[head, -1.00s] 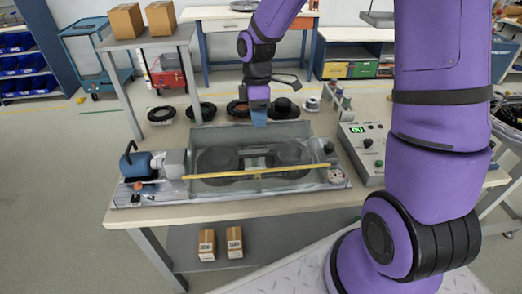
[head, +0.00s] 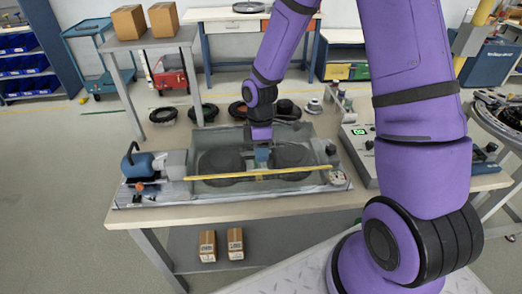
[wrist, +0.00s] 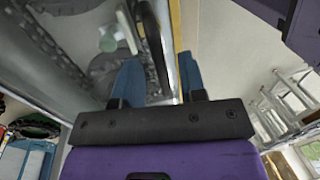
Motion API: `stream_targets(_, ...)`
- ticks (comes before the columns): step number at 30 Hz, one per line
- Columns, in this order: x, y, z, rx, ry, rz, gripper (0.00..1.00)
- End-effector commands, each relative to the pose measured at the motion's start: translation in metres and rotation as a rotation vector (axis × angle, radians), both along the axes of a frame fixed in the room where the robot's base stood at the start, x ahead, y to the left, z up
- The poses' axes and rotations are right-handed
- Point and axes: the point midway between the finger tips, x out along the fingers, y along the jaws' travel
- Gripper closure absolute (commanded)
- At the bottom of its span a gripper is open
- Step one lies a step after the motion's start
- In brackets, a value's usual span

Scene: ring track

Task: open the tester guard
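The tester (head: 135,198) sits on the workbench, with a blue motor at its left end. Its clear guard (head: 225,136) is down over two dark round wheels, with a yellow strip (head: 258,174) along its front edge. My gripper (head: 262,155) points down over the middle of the guard, behind the strip. In the wrist view its two blue fingers (wrist: 158,82) are apart with nothing clamped between them. A dark curved bar (wrist: 153,45) and the yellow strip (wrist: 177,30) show beyond the fingertips. I cannot tell whether the fingers touch the guard.
A control box (head: 358,150) with a green display stands right of the tester. Several dark rings (head: 202,112) lie along the bench's back edge. A raised shelf (head: 150,40) with two cartons stands at the back left. Two small boxes (head: 235,243) sit below the bench front.

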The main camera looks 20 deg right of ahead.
Motion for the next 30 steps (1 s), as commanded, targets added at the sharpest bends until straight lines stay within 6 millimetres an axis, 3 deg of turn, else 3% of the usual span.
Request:
stream_targets(4,0.0,0.0,0.0,0.0,0.0,0.0,0.64)
stream_targets(9,0.0,0.0,0.0,0.0,0.0,0.0,1.0)
stream_targets(20,0.002,-0.001,0.005,0.006,0.018,-0.003,1.0)
stream_targets(30,0.014,-0.005,0.038,0.059,0.175,-0.003,1.0)
